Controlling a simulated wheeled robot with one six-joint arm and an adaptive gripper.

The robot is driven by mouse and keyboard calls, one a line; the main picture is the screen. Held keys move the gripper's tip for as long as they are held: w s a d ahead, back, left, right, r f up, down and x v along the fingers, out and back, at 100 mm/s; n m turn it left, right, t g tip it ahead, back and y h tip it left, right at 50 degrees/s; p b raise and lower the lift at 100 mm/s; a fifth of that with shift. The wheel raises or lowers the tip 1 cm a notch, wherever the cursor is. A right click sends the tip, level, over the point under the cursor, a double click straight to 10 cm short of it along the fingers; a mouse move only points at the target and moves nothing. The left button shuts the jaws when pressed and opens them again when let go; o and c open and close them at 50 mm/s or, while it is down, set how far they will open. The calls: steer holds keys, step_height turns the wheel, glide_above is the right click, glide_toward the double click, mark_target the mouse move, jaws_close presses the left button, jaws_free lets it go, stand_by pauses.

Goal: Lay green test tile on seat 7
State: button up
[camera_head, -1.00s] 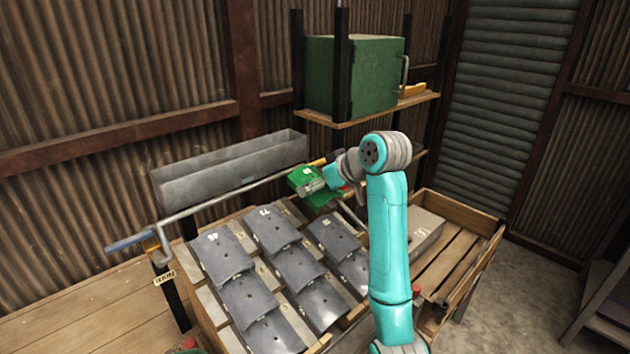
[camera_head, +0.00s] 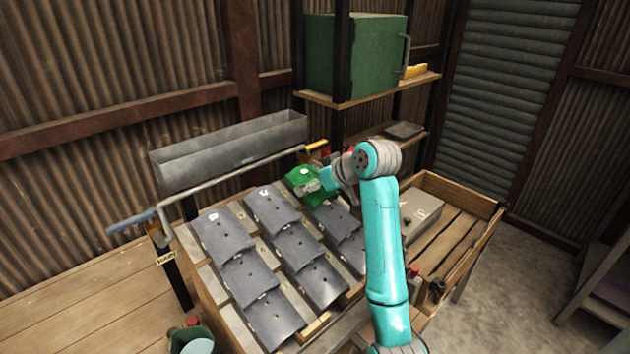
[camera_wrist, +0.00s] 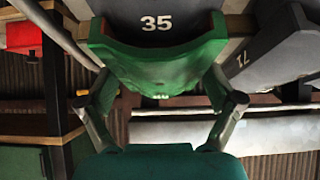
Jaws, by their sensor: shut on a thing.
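The green test tile (camera_head: 302,181) is held over the upper end of the right column of grey tiles. It also fills the middle of the wrist view (camera_wrist: 158,66), curved and seen from close by. My gripper (camera_head: 322,181) is shut on it, with one finger at each side in the wrist view (camera_wrist: 160,85). Past its edge, a dark grey tile (camera_wrist: 145,10) bears the number 35. Whether the green tile touches it, I cannot tell. The top tile of the middle column (camera_head: 270,208) has a small white mark, too small to read now.
Grey tiles (camera_head: 250,275) overlap in three columns on the sloped wooden rack. A metal trough (camera_head: 230,160) and a bent rail (camera_head: 215,192) run behind. A wooden crate (camera_head: 455,190) stands right, and a shelf with a green box (camera_head: 375,60) stands above.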

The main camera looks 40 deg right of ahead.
steer(key=o, duration=1)
steer(key=shift+v, duration=3.75)
